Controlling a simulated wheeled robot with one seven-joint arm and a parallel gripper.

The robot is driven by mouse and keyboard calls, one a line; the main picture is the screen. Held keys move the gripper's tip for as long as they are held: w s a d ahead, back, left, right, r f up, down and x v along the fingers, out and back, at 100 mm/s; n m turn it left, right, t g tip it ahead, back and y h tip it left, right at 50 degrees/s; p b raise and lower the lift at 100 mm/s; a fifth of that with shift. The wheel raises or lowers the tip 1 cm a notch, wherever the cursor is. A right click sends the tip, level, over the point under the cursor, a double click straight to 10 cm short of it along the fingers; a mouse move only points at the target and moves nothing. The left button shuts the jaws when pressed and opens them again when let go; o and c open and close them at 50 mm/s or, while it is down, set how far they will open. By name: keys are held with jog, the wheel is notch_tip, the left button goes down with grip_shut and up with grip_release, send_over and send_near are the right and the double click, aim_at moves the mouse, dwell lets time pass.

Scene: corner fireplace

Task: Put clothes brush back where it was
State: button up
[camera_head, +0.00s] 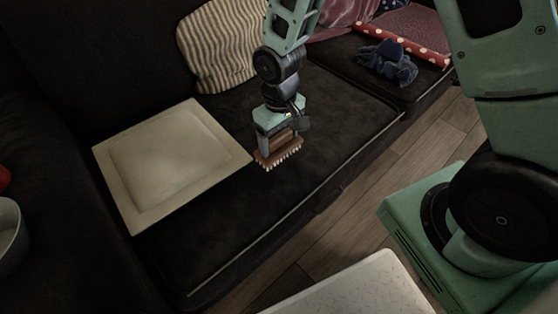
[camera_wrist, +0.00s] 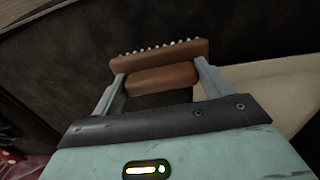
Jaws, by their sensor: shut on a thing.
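The clothes brush (camera_head: 279,153) is brown wood with pale bristles along its lower edge. My gripper (camera_head: 278,141) is shut on it, above the dark sofa seat (camera_head: 230,215), just right of a square cream tray. I cannot tell whether the bristles touch the seat. In the wrist view the brush (camera_wrist: 158,66) sits between the two fingers of my gripper (camera_wrist: 160,82), with its bristles on the far side.
The cream square tray (camera_head: 133,218) lies on the sofa left of the brush. A striped cushion (camera_head: 215,50) leans behind. A dark blue cloth (camera_head: 387,64) and a red polka-dot item (camera_head: 402,42) lie at the back right. A white bowl (camera_head: 10,232) is at the left edge.

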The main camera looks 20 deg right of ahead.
aim_at(280, 153)
jog(key=shift+f+b, duration=0.85)
jog(key=shift+f, duration=2)
jog(key=shift+f, duration=0.15)
jog(key=o, duration=0.9)
notch_tip(280, 153, up, 12)
jog(key=p, duration=0.4)
jog(key=s+a+r+n, duration=0.1)
jog(key=s+a+r, duration=0.1)
jog(key=s+r, duration=0.2)
jog(key=s+a+r+n, duration=0.1)
jog(key=s+a+r, duration=0.1)
jog(key=s+r, duration=0.3)
jog(key=s+a+r+n, duration=0.2)
jog(key=s+r, duration=0.2)
jog(key=s, duration=0.7)
jog(key=shift+a+r+y, duration=0.1)
jog(key=shift+r+y, duration=0.2)
jog(key=shift+r, duration=0.1)
jog(key=shift+w+p, duration=0.1)
jog(key=shift+p, duration=0.2)
